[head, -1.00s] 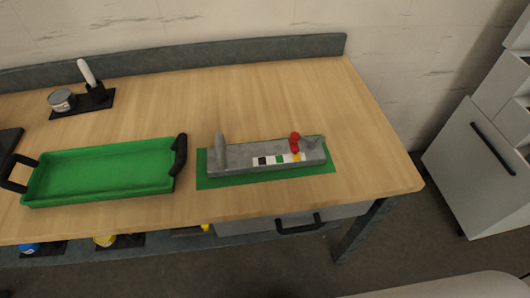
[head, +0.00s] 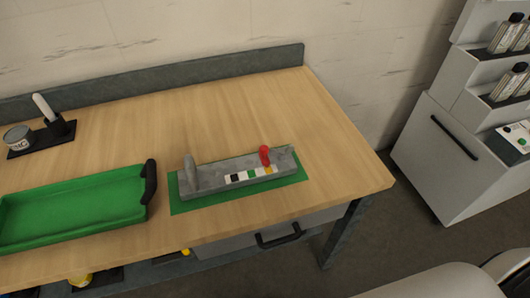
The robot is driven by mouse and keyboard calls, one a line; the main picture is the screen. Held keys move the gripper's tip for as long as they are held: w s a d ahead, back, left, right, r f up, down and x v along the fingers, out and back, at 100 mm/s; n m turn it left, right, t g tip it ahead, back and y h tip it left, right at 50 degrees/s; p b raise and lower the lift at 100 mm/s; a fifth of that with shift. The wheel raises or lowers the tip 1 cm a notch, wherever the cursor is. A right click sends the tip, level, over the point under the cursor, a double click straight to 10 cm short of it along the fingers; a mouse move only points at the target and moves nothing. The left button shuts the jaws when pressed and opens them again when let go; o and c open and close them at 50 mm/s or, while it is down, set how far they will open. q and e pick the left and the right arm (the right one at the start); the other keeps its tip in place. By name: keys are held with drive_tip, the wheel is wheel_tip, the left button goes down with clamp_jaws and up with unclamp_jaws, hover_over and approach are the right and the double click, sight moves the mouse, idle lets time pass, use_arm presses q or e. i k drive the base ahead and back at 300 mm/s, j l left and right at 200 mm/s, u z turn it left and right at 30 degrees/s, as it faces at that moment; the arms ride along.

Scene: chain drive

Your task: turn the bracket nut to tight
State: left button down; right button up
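A grey bracket fixture (head: 237,174) lies on a green mat (head: 184,207) near the front right of the wooden bench. A grey upright post (head: 190,173) stands at its left end. A red knob-like part (head: 264,155), possibly the bracket nut, stands near its right end. A strip with black, white, green and yellow patches (head: 251,174) runs along the fixture below the red part. Neither gripper shows in the head view. How tight the nut is cannot be told.
A green tray (head: 75,229) with black handles stands left of the fixture. A can (head: 18,138) and a white-handled tool in a black holder (head: 54,121) are at the back left. A grey cabinet (head: 447,155) with bottles stands right of the bench. The bench behind the fixture is clear.

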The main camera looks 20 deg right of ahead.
sight(280, 155)
drive_tip(key=i+l+u, duration=0.2)
drive_tip(key=l, duration=0.85)
drive_tip(key=l+u, duration=0.2)
drive_tip(key=l, duration=0.8)
